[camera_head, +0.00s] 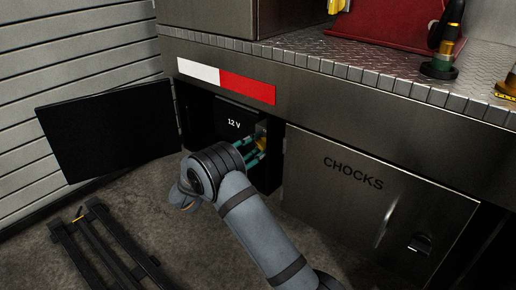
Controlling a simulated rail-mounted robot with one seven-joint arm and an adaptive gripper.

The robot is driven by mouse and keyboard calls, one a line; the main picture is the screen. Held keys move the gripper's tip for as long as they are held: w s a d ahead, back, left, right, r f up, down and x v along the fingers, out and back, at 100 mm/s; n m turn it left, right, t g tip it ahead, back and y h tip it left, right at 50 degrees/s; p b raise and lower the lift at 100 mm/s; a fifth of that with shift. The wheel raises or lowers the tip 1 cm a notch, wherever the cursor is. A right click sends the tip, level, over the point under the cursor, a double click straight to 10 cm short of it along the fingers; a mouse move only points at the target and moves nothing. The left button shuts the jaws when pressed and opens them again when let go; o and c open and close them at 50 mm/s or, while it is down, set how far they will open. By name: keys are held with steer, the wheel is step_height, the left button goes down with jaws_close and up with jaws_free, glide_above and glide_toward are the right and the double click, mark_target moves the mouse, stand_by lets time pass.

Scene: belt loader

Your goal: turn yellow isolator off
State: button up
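A small yellow part (262,143), which looks like the yellow isolator, shows inside an open compartment at the right end of the black box marked "12 V" (228,118). My gripper (255,149) reaches into the compartment right at the yellow part. Its teal fingers show just beyond my grey wrist. My wrist and fingers hide much of the isolator, so its handle position is not clear. I cannot tell whether the fingers touch it or are closed around it.
The black compartment door (112,130) stands swung open to the left. A shut metal door marked "CHOCKS" (350,205) is on the right. A red and white strip (247,87) runs above the opening. A dark frame (100,250) lies on the ground at lower left.

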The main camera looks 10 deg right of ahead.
steer(key=shift+c, duration=0.8)
steer(key=c, duration=0.8)
jaws_close()
steer(key=shift+r+n+p, duration=0.1)
steer(key=shift+n+p, duration=0.2)
steer(key=shift+n, duration=0.1)
steer(key=shift+a+r+n+p, duration=0.1)
steer(key=shift+n+p, duration=0.95)
steer(key=shift+n, duration=0.15)
steer(key=shift+n+p, duration=0.95)
steer(key=shift+n, duration=0.45)
steer(key=o, duration=1)
jaws_free()
steer(key=shift+c, duration=0.2)
